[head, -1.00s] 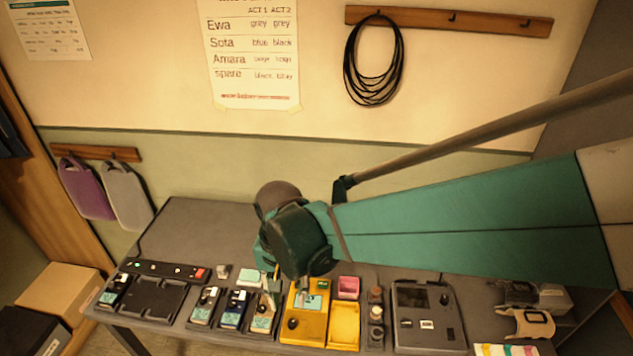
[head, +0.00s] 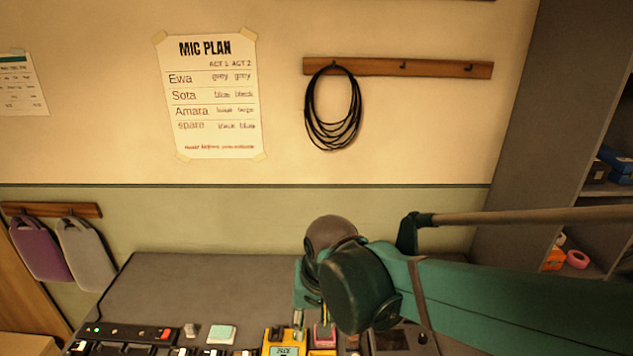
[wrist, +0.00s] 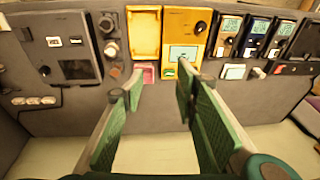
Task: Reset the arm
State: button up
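My gripper (wrist: 157,92) is open in the wrist view, with its two green-padded fingers apart and nothing between them. It is above the bench (wrist: 62,128), near the yellow device with a small screen (wrist: 183,42) and the pink block (wrist: 146,72). In the head view my arm reaches in from the right, and its dark wrist covers part of the bench. The fingers are mostly hidden there. The yellow device (head: 284,348) shows at the bottom edge, just left of my wrist.
Several handheld units (wrist: 229,32) stand beside the yellow device, along with a yellow tray (wrist: 144,32) and a grey console (wrist: 66,48). A mic plan sheet (head: 212,95) and coiled cable (head: 333,108) hang on the wall. The bench's back left (head: 190,285) is clear.

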jog(key=s+d+r+t, duration=0.1)
jog(key=d+r, duration=0.1)
jog(key=d, duration=0.5)
jog(key=s+d+r+t, duration=0.2)
jog(key=d, duration=0.6)
jog(key=s+d+r+t+h, duration=0.1)
jog(key=d+r+t, duration=0.1)
jog(key=d, duration=0.5)
jog(key=shift+s+d+r, duration=0.2)
jog(key=shift+s+r, duration=0.05)
jog(key=shift+r, duration=0.1)
jog(key=shift+f, duration=0.1)
notch_tip(320, 180, down, 11)
jog(key=b, duration=1.1)
jog(key=shift+f, duration=0.15)
jog(key=shift+c, duration=0.5)
dwell(0.9)
